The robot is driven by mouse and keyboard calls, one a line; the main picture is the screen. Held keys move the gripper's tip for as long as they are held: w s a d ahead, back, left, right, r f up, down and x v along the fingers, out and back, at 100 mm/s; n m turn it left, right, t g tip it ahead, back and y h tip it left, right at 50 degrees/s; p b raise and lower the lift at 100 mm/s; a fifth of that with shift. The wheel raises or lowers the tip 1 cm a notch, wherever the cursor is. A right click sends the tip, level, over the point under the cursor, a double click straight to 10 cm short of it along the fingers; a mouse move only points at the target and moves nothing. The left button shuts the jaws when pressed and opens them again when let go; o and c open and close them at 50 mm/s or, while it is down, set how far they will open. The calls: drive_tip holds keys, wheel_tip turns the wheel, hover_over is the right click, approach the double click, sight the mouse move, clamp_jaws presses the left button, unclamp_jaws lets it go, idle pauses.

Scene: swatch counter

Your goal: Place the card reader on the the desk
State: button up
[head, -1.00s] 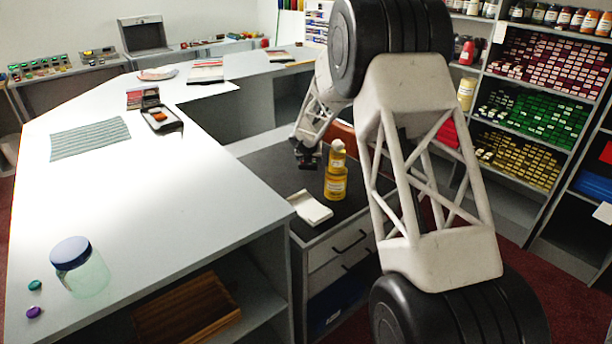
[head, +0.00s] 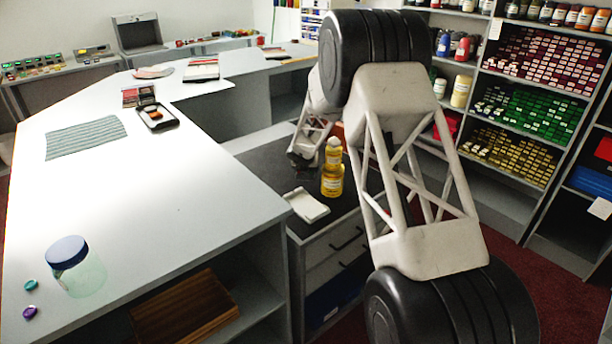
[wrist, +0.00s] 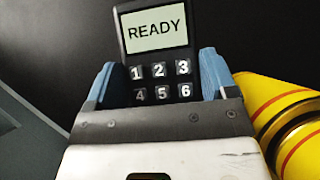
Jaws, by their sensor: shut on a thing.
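The card reader (wrist: 155,42) is a black keypad device with a lit screen reading READY. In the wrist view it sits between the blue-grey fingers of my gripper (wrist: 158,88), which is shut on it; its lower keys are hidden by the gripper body. In the head view my gripper (head: 303,160) is small and dark, over the dark-topped drawer unit (head: 275,160), left of a yellow bottle. The reader cannot be made out clearly there. The white desk (head: 190,195) stands to the left, its top higher than the drawer unit.
The yellow bottle (head: 332,182) stands close beside my gripper; it also shows in the wrist view (wrist: 285,115). A white dish (head: 306,206) lies in front. On the desk are a blue-lidded jar (head: 75,270), a striped cloth (head: 85,138) and a black tray (head: 157,118). The desk's middle is clear.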

drive_tip(key=shift+f, duration=2.05)
drive_tip(key=shift+f, duration=0.15)
drive_tip(key=o, duration=1.1)
drive_tip(key=v, duration=1.2)
